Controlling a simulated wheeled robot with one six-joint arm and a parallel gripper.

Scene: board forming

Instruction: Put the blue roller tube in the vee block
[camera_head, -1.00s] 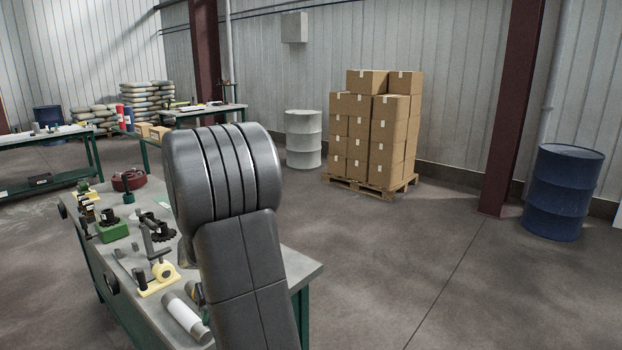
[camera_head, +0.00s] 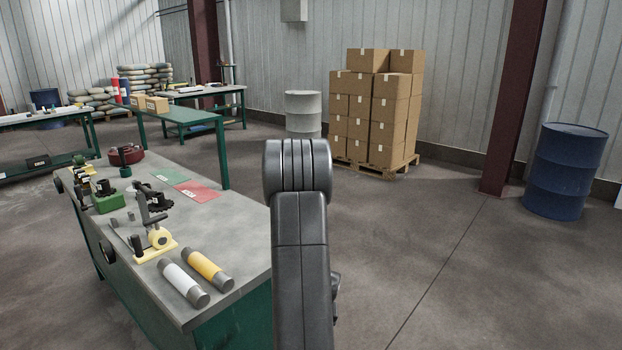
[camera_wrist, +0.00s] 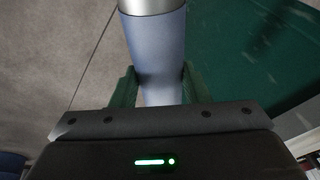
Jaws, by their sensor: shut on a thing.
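The blue roller tube (camera_wrist: 157,45) shows in the wrist view, with a pale metal end at the top of the picture. My gripper (camera_wrist: 157,84) is shut on it, one green finger on each side. The tube is held over the floor, beside a dark green surface. In the head view my arm hides the gripper and the tube. I cannot pick out the vee block for certain. On the near bench (camera_head: 210,235) are a green block-like fixture (camera_head: 109,203) and a yellow-based fixture (camera_head: 157,243).
A white roller tube (camera_head: 183,284) and a yellow one (camera_head: 207,268) lie near the bench's front edge. Red (camera_head: 199,191) and green (camera_head: 170,176) mats lie behind them. A green table (camera_head: 180,115) stands beyond. The floor right of the bench is open, with boxes (camera_head: 375,110) farther back.

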